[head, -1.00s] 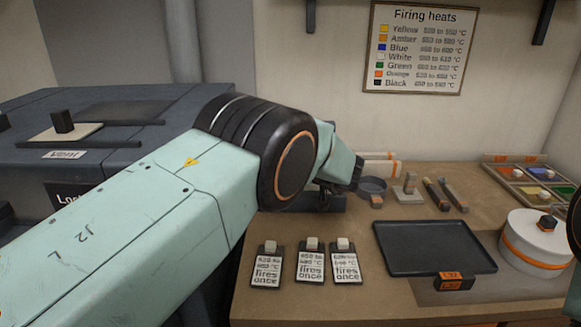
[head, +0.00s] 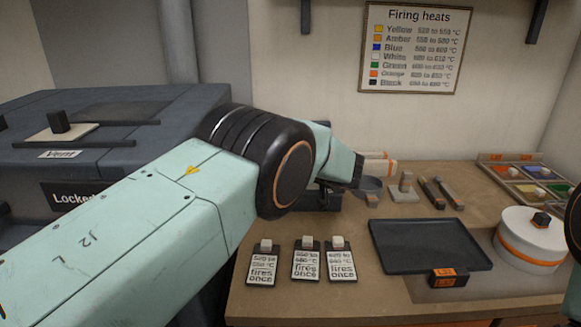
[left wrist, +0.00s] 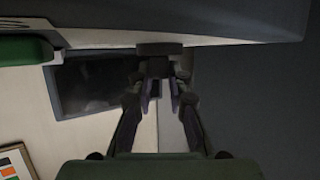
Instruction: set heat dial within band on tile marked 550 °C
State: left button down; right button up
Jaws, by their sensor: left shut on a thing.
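My left gripper (left wrist: 160,88) is shut on a dark, round-topped piece (left wrist: 159,49) under a grey edge in the left wrist view. It looks like a knob, but I cannot tell for sure that it is the heat dial. Its scale, band and any pointer are not visible. No tile clearly reading 550 °C can be made out. Three dark-framed tags (head: 263,265), (head: 306,262), (head: 340,263) with small heat figures and "fires once" lie on the bench. My right gripper is not in view.
The dark grey kiln-like housing (head: 105,170) with a vent label stands at left. A "Firing heats" chart (head: 410,45) hangs on the wall. A black tray (head: 430,246), a white round pot (head: 530,240) and tools (head: 440,192) are on the bench.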

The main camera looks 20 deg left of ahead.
pick_arm(q)
jog(key=shift+w+n+g+y+b, duration=0.1)
jog(key=shift+n+g+y+b, duration=0.2)
jog(key=shift+n+g, duration=0.15)
jog(key=c, duration=1.3)
grip_release()
notch_tip(320, 180, up, 10)
jog(key=shift+f, duration=0.1)
